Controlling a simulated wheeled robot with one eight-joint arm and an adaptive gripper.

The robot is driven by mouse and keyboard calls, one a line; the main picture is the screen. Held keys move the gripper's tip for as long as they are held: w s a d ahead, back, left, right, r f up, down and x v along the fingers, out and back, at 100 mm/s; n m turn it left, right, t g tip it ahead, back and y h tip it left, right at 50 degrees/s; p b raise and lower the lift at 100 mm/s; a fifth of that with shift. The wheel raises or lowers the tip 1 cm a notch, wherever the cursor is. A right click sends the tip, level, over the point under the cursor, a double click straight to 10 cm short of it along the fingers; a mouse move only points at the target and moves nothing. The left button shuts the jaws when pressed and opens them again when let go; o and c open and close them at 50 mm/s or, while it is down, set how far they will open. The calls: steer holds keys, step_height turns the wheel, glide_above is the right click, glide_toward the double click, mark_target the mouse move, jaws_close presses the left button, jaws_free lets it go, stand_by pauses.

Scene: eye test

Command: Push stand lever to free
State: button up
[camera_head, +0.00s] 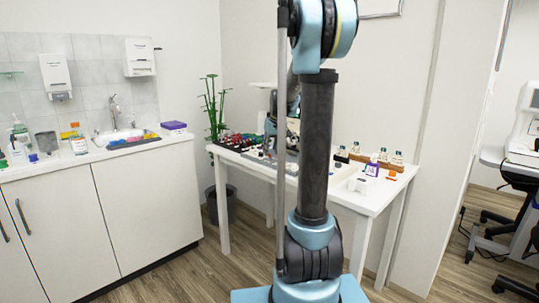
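A stand-like grey and white device (264,85) rises from the white table, partly hidden behind my arm. I cannot make out a lever on it. My own blue and dark arm fills the middle of the view and covers part of the tabletop. My gripper cannot be made out; the end of the arm is hidden behind its own nearer links.
The white table (352,200) holds dark racks of small coloured items (240,142) and several small bottles (383,155). A white counter (60,172) with a sink stands left. A dark bin (221,203) is beside the table. Wooden floor (190,270) is open in front.

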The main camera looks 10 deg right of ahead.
steer(key=shift+x, duration=1.3)
